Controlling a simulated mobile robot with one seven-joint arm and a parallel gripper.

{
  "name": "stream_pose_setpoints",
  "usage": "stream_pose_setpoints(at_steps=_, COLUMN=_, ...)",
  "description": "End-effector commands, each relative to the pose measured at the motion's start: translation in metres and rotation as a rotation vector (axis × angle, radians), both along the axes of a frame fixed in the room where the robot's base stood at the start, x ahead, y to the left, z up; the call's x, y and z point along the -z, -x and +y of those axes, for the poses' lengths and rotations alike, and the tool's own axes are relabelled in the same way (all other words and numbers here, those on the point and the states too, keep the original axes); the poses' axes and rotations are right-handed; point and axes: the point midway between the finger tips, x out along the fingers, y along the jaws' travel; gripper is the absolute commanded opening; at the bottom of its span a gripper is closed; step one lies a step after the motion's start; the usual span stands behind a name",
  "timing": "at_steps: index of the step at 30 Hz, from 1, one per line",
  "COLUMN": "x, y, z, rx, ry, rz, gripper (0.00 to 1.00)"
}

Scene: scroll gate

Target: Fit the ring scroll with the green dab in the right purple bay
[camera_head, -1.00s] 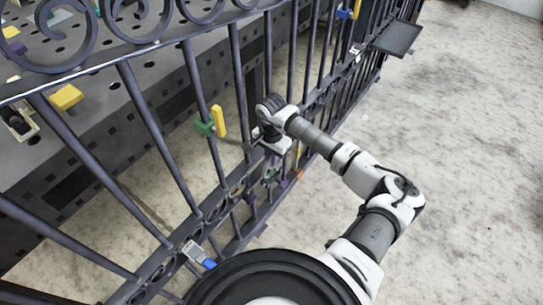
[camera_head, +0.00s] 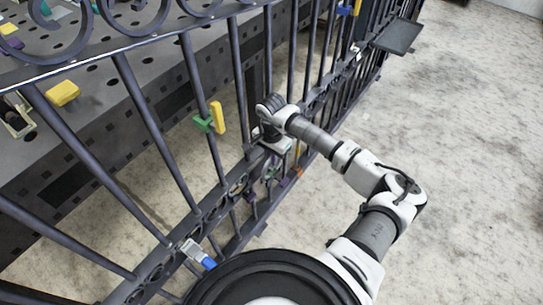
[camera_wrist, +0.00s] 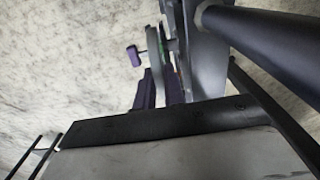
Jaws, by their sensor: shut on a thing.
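My gripper (camera_head: 270,158) is low against the dark gate, at the right of the middle in the head view. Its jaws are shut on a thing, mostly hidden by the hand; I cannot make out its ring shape. In the wrist view a thin grey part (camera_wrist: 205,55) stands beyond the hand, with a small green patch (camera_wrist: 178,58) near it. Purple bay pieces (camera_wrist: 151,88) lie just left of it. A purple piece (camera_head: 284,184) also shows below the hand in the head view. Whether the held thing touches a bay cannot be told.
Gate bars (camera_head: 150,115) stand close around the hand; one thick bar (camera_wrist: 265,50) crosses the wrist view. A dark tray (camera_head: 398,36) juts out at the far end. The right floor is clear.

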Motion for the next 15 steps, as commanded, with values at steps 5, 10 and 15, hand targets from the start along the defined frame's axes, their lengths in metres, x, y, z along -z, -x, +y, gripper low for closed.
stream_pose_setpoints(at_steps=5, x=0.0025, y=-0.0002, z=-0.0001, rx=0.000, ry=0.001, rz=-0.001, gripper=0.00)
stream_pose_setpoints(at_steps=10, x=0.0045, y=-0.0002, z=-0.0001, rx=0.000, ry=0.001, rz=-0.001, gripper=0.00)
stream_pose_setpoints(at_steps=15, x=0.0066, y=-0.0002, z=0.0000, rx=0.000, ry=0.001, rz=-0.001, gripper=0.00)
